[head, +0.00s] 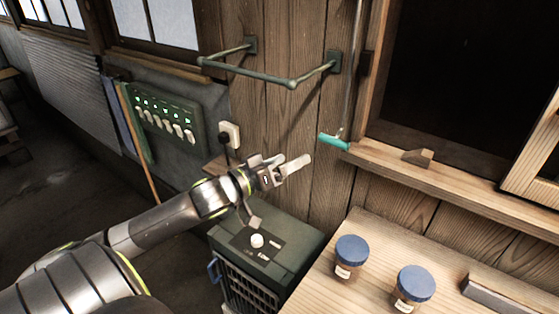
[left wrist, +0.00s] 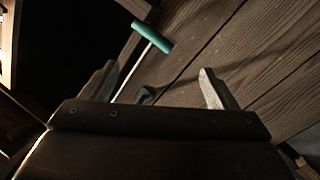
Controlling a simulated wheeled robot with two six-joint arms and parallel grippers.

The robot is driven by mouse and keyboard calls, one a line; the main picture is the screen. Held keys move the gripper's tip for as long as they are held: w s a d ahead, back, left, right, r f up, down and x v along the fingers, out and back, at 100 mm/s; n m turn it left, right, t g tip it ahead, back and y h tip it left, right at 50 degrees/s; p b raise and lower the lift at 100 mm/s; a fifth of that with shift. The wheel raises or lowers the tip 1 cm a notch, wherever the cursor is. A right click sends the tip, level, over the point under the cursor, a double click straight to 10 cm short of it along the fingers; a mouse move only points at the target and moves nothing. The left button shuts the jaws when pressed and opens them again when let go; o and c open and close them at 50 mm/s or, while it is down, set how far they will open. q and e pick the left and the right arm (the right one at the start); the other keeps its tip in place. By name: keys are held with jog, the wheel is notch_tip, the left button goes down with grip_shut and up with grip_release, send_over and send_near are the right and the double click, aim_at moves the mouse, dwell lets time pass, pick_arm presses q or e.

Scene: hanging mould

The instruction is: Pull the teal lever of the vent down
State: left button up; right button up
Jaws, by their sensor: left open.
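The teal lever (head: 333,142) is a short teal bar at the lower end of a thin metal rod (head: 352,70) against the plank wall, beside the dark window opening. My left gripper (head: 300,165) is a little left of the lever and lower in the head view, apart from it and empty. In the left wrist view the teal lever (left wrist: 152,36) lies beyond the fingertips, up and between them. The two fingers of my left gripper (left wrist: 157,80) stand wide apart there. The vent itself cannot be made out. My right gripper is not in view.
A green rail (head: 260,75) juts from the wall above my arm. A green heater-like box (head: 265,250) stands below the gripper. Two blue-lidded jars (head: 352,250) stand on a wooden table (head: 365,285). A wooden wedge (head: 418,157) sits on the sill. A switch panel (head: 165,118) is at left.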

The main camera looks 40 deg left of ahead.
pick_arm(q)
jog(key=shift+p+v, duration=0.35)
jog(key=shift+v, duration=0.55)
